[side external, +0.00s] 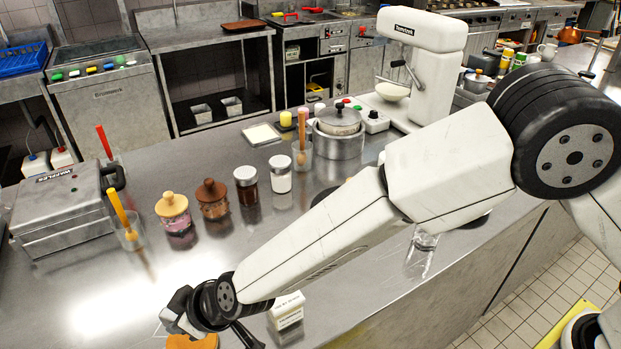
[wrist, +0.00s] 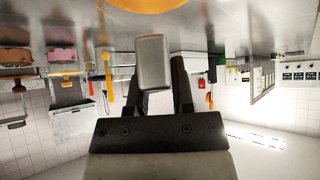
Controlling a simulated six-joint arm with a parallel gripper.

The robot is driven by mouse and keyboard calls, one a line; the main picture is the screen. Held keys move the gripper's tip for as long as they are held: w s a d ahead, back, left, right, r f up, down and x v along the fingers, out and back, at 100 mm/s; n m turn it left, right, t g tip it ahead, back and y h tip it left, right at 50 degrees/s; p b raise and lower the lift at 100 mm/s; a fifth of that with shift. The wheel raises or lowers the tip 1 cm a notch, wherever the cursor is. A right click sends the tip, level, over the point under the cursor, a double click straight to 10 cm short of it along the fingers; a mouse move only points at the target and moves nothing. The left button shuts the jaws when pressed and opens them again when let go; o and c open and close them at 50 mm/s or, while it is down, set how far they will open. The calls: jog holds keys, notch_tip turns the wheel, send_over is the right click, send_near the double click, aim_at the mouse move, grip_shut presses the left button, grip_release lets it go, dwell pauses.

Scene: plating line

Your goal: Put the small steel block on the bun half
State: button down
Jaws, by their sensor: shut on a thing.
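The small steel block (wrist: 151,62) is a grey rounded block between the two dark fingers of my gripper (wrist: 156,68) in the wrist view. My gripper is shut on it. The bun half (wrist: 150,4) shows as an orange-brown round edge at the top of the wrist view, beyond the block, with a strip of counter visible between them in the picture. In the side external view the bun half (side external: 192,342) is partly cut off at the bottom edge, with my gripper (side external: 178,318) close over it.
A small white box (side external: 286,312) stands to the right of my gripper. A waffle maker (side external: 60,210) and a glass with an orange-handled tool (side external: 128,235) stand to the left. Several lidded jars (side external: 212,198) stand behind. The steel counter (side external: 120,300) left of the gripper is clear.

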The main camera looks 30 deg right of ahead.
jog(key=shift+w+a+f, duration=0.15)
jog(key=shift+w+f, duration=0.05)
jog(key=shift+f, duration=1.45)
jog(key=shift+f, duration=0.1)
jog(key=shift+c, duration=2.4)
grip_release()
jog(key=shift+f, duration=0.1)
jog(key=shift+s+d+r, duration=0.25)
jog(key=shift+s+r, duration=0.05)
jog(key=shift+r, duration=0.2)
jog(key=v, duration=1.1)
